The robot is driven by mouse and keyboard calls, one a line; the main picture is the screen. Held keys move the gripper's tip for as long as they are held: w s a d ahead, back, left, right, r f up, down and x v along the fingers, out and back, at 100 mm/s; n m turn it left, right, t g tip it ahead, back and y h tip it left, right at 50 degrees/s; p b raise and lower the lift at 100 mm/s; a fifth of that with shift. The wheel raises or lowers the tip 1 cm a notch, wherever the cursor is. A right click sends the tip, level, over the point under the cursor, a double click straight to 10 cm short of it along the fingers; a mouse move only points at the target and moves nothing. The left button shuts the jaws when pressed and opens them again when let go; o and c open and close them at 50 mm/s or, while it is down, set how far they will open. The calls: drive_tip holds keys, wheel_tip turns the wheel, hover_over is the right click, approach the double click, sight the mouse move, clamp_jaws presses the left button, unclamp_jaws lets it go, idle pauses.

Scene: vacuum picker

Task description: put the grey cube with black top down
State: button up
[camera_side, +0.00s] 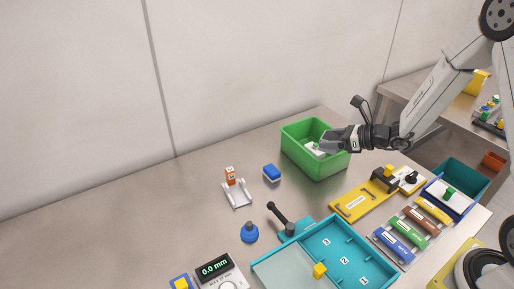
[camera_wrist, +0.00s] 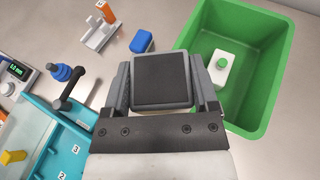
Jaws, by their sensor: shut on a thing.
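The grey cube with black top (camera_wrist: 162,80) is between the two fingers of my gripper (camera_wrist: 163,85) in the wrist view. My gripper is shut on it, with a finger against its left and right sides. In the side view my gripper (camera_side: 330,142) is over the green bin (camera_side: 318,168), near its right rim. The held cube is hard to make out there. In the wrist view the cube shows to the left of the green bin (camera_wrist: 272,112), overlapping its left wall.
A white block with a green knob (camera_wrist: 222,68) lies in the bin. A blue block (camera_side: 272,172) and a small white stand (camera_side: 237,195) with an orange piece are left of it. A teal tray (camera_side: 300,238) and a yellow fixture (camera_side: 352,207) stand in front. Bare table lies at the left.

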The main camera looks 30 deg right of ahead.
drive_tip(key=s+a+n+g+y, duration=0.2)
drive_tip(key=s+a+n+g, duration=0.1)
drive_tip(key=a, duration=1.1)
drive_tip(key=s+a+n+g+y, duration=0.2)
drive_tip(key=s+a+n+g, duration=0.2)
drive_tip(key=a, duration=1)
drive_tip(key=s+a+n+g+y, duration=0.2)
drive_tip(key=s+a+n+g, duration=0.1)
drive_tip(key=a, duration=1.1)
drive_tip(key=shift+s+n+g+y, duration=0.4)
drive_tip(key=shift+n+g, duration=0.5)
drive_tip(key=shift+n, duration=0.2)
drive_tip(key=shift+w, duration=0.1)
drive_tip(key=w+a+f, duration=0.2)
drive_tip(key=w, duration=0.1)
drive_tip(key=w+a+f, duration=0.5)
drive_tip(key=w+f, duration=0.1)
drive_tip(key=w, duration=0.1)
drive_tip(key=shift+a+f, duration=0.25)
drive_tip(key=shift+a, duration=0.1)
drive_tip(key=shift+w+a+f, duration=0.25)
drive_tip(key=shift+w+f, duration=0.05)
drive_tip(key=shift+f, duration=0.15)
